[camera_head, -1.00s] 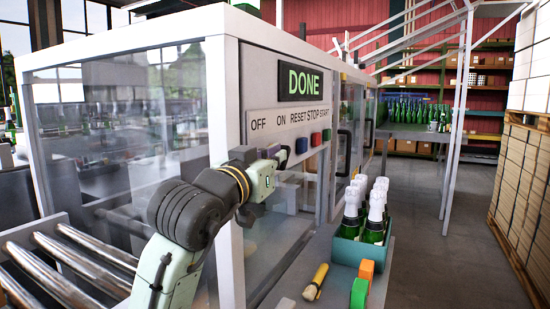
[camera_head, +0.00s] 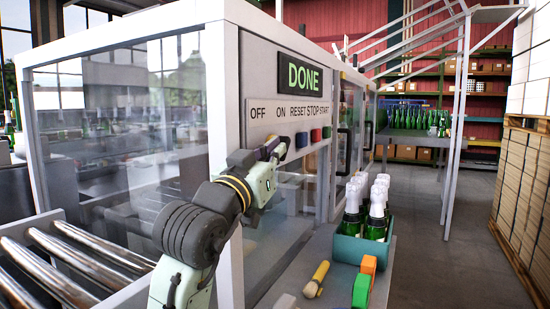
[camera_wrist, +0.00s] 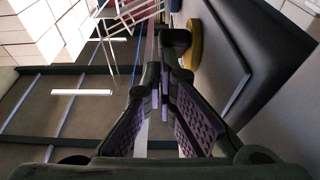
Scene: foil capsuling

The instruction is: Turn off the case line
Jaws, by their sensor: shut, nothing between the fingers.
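The line's machine has a front panel (camera_head: 262,114) labelled OFF, ON, RESET, STOP and START. Its display (camera_head: 303,77) reads DONE in green. My gripper (camera_head: 277,148) is in front of the panel, below the OFF and ON labels, and hides what is there. In the wrist view my gripper (camera_wrist: 160,95) is shut and empty. Just beyond its tips is a dark rounded part, with a yellow round part (camera_wrist: 193,47) beside it on the panel; contact is unclear.
A teal crate (camera_head: 348,250) of foil-topped bottles stands on the bench at the right. A yellow-handled tool (camera_head: 317,279) and orange (camera_head: 368,267) and green (camera_head: 361,290) pieces lie nearer. Rollers (camera_head: 50,265) are at left. The aisle floor at right is clear.

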